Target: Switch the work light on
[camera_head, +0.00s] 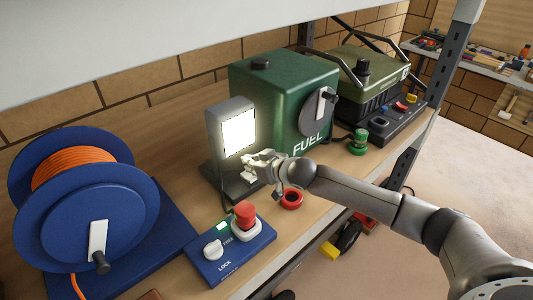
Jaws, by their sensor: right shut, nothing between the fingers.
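The work light (214,137) is a grey upright lamp on a dark base, standing on the wooden shelf in front of the green fuel box. Its square panel glows bright white. My right gripper (248,168) is in front of the lamp, just below the glowing panel and over its base. Its fingers are shut with nothing between them. The gripper hides part of the base, and I cannot tell if it touches the lamp. I see no switch clearly. My left gripper is not in view.
A blue cable reel (65,225) with orange cable stands at left. The green fuel box (275,85) and a dark green machine (375,75) stand behind. A red ring (291,199) lies near the shelf edge.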

